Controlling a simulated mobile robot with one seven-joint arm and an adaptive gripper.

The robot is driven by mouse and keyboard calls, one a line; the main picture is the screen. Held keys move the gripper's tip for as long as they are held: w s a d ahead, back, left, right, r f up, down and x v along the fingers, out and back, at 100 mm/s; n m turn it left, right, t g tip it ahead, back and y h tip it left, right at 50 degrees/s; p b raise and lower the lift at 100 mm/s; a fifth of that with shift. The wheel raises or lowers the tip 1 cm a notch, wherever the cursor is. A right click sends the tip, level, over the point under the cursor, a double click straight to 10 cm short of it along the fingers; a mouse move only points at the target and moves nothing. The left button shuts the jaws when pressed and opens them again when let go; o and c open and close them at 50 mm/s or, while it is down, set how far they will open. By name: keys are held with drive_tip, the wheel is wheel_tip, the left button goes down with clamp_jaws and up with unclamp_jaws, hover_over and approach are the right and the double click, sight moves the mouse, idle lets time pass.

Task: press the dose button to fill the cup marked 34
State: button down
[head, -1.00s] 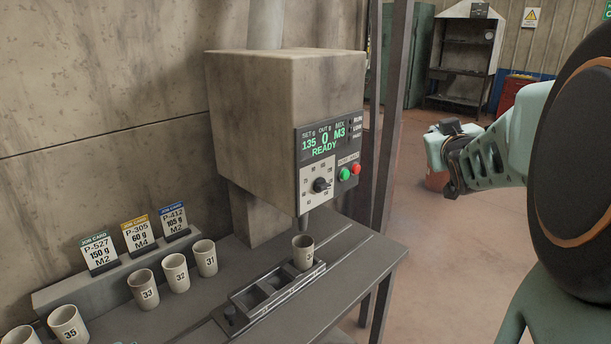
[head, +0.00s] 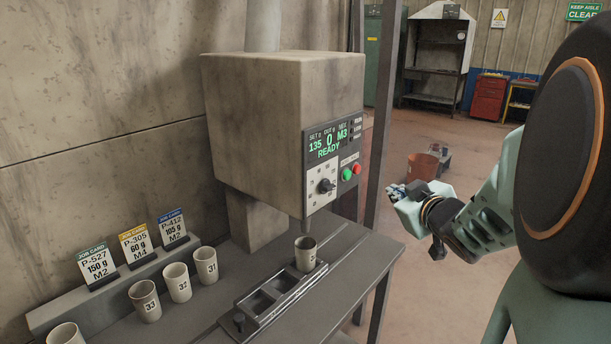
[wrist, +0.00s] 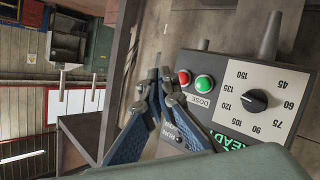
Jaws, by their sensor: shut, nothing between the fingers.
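The dispenser (head: 255,110) carries a panel with a green button (head: 346,174), a red button (head: 356,168) and a black dial (head: 327,185). Its display (head: 327,143) reads 135, 0, M3, READY. In the wrist view, DOSE is printed by the green button (wrist: 204,84), next to the red button (wrist: 184,77). A pale cup (head: 306,255) stands upright under the nozzle; its number is not legible. My gripper (head: 393,191) is shut and empty, to the right of the panel in the head view. Its fingertips (wrist: 159,76) appear beside the red button, apart from both buttons.
The cup stands at the far end of a slotted tray (head: 262,318). Cups 33 (head: 145,300), 32 (head: 177,282) and 31 (head: 206,265) stand left, before several job cards (head: 135,244). A grey post (head: 380,120) rises behind the dispenser. The floor to the right is mostly open.

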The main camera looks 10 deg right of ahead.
sight(347, 175)
drive_tip(key=w+a+b, duration=0.3)
drive_tip(key=w+a, duration=0.2)
drive_tip(key=w, duration=0.2)
drive_tip(key=shift+a, duration=0.2)
drive_tip(key=shift+w+a+b, duration=0.1)
drive_tip(key=shift+b, duration=0.25)
idle(1.3)
drive_tip(key=shift+w+a, duration=0.2)
drive_tip(key=shift+w+a+b, duration=0.25)
drive_tip(key=shift+w+b, duration=0.05)
drive_tip(key=shift+w, duration=0.05)
idle(0.8)
idle(0.4)
drive_tip(key=shift+s+d+p, duration=0.45)
drive_tip(key=shift+s+d, duration=0.05)
drive_tip(key=shift+s, duration=0.2)
